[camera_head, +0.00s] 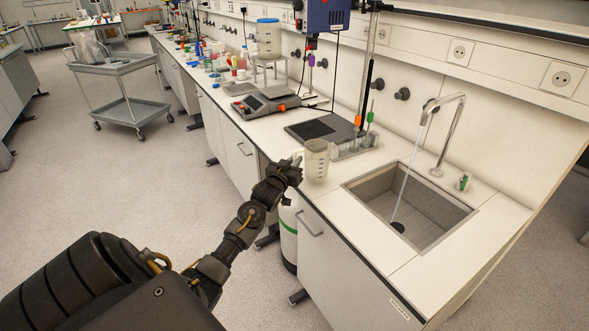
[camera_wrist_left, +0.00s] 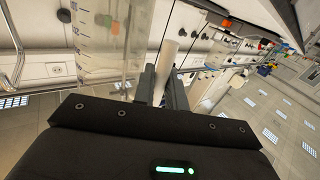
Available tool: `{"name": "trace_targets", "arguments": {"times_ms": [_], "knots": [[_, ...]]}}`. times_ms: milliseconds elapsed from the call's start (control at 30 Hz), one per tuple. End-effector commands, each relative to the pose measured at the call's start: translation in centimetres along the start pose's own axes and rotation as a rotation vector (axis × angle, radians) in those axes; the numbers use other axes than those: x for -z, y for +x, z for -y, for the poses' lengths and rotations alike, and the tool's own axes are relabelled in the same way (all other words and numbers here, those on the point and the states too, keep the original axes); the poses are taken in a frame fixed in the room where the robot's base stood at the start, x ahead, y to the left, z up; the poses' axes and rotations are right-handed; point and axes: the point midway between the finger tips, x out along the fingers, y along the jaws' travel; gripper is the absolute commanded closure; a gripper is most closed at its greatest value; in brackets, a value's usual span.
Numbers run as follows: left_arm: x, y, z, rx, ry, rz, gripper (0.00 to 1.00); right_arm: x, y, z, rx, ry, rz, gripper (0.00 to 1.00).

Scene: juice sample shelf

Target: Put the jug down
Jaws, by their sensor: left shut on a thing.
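The jug (camera_head: 316,160) is a clear, graduated beaker-like vessel near the front edge of the white counter, left of the sink. My left gripper (camera_head: 296,162) is at its left side, shut on its handle. In the left wrist view the jug (camera_wrist_left: 103,35) fills the upper left, with printed marks on its wall. The left gripper (camera_wrist_left: 165,75) shows there with its fingers around a pale handle bar. Whether the jug's base touches the counter (camera_head: 345,197) I cannot tell. My right gripper is not in view.
A sink (camera_head: 374,195) with a running tap (camera_head: 445,130) lies to the right. A rack with tubes (camera_head: 355,148) and a dark flat plate (camera_head: 318,128) stand behind the jug. A scale (camera_head: 262,106) is farther left. Counter between jug and sink is clear.

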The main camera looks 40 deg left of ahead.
Motion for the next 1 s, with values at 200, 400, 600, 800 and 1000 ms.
{"name": "trace_targets", "arguments": {"times_ms": [200, 400, 600, 800, 1000], "knots": [[-1.8, 0.3, 0.3, 0.001, -0.002, 0.0, 1.0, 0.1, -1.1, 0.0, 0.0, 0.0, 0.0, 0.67], [-3.3, 0.3, 0.4, 0.0, -0.001, -0.004, 1.0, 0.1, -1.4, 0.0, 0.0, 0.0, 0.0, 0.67], [-3.3, 0.3, 0.4, 0.0, -0.001, -0.004, 1.0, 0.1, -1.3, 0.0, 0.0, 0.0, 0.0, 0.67], [-3.7, 0.3, 0.4, 0.0, 0.0, 0.0, 0.78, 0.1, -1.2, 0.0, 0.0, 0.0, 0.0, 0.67], [-3.7, 0.3, 0.4, 0.0, 0.0, 0.0, 0.65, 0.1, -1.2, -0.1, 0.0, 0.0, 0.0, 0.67]]}}
